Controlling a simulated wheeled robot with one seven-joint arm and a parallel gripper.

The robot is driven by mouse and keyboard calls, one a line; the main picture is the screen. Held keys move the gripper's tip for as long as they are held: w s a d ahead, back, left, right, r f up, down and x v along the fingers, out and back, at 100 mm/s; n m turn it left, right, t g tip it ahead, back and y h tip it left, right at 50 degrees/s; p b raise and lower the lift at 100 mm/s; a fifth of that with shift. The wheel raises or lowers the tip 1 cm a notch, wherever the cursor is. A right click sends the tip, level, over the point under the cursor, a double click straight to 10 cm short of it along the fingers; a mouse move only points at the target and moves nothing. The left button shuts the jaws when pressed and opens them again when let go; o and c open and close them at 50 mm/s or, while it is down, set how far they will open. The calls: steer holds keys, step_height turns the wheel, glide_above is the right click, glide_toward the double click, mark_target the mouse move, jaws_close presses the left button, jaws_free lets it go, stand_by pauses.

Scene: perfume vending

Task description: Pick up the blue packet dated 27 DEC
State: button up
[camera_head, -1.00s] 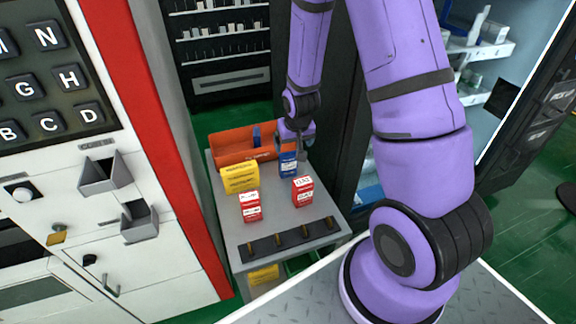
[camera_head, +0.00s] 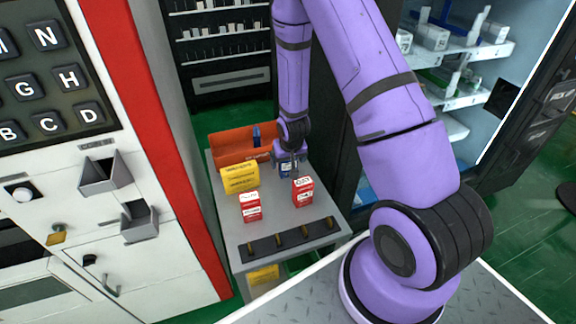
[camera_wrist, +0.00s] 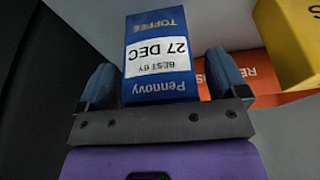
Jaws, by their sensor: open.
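The blue packet (camera_wrist: 158,57) fills the middle of the wrist view; its upside-down label reads "BEST BY 27 DEC", with "TOFFEE" and "Pennovy". In the head view the packet (camera_head: 286,169) stands on the grey table, mostly hidden by my gripper (camera_head: 289,157). In the wrist view my gripper (camera_wrist: 162,80) is open, with one blue-grey finger on each side of the packet. I cannot tell whether either finger touches it.
A yellow packet (camera_head: 240,181) and two red packets, left (camera_head: 251,206) and right (camera_head: 302,191), stand nearby on the table (camera_head: 222,219). An orange bin (camera_head: 228,145) holding a blue item (camera_head: 256,137) is behind. A dark strip with pegs (camera_head: 290,239) lies in front.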

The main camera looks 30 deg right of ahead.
steer(key=shift+w+f, duration=0.15)
steer(key=shift+f, duration=0.25)
steer(key=c, duration=1)
steer(key=shift+r, duration=0.1)
